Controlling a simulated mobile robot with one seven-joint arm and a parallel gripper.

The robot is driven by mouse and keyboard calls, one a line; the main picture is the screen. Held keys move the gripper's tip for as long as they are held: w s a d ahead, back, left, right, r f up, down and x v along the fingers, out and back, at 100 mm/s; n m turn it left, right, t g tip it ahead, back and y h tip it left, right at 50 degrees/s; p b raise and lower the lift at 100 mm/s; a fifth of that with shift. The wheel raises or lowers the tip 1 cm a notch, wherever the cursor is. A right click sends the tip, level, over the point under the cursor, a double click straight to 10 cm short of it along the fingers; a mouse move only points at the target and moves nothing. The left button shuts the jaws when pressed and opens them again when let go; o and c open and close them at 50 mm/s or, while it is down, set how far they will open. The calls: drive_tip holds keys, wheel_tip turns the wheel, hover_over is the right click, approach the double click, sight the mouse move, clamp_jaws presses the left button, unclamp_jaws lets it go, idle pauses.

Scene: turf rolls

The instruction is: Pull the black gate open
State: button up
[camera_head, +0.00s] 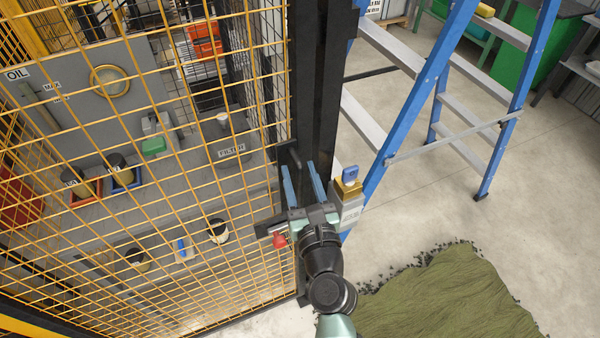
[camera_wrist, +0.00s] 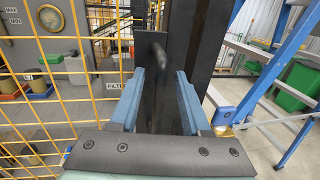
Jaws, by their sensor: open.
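The black gate (camera_head: 296,90) has a black frame with yellow wire mesh and stands upright beside a black post (camera_head: 327,70); it looks shut. Its black handle (camera_head: 293,155) is on a plate on the frame edge, and it also shows in the wrist view (camera_wrist: 158,68). My gripper (camera_head: 299,168) is open with two blue fingers pointing at the handle. In the wrist view the fingers (camera_wrist: 160,76) are left and right of the handle, with a gap on each side. I cannot tell how far the handle reaches between them.
A blue stepladder (camera_head: 408,110) stands close on the right. A grey and yellow box with a blue top (camera_head: 348,190) is right beside my gripper. Green turf (camera_head: 440,300) lies on the floor at lower right. Behind the mesh is a bench (camera_head: 200,165) with containers.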

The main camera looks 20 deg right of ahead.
clamp_jaws()
idle(1.4)
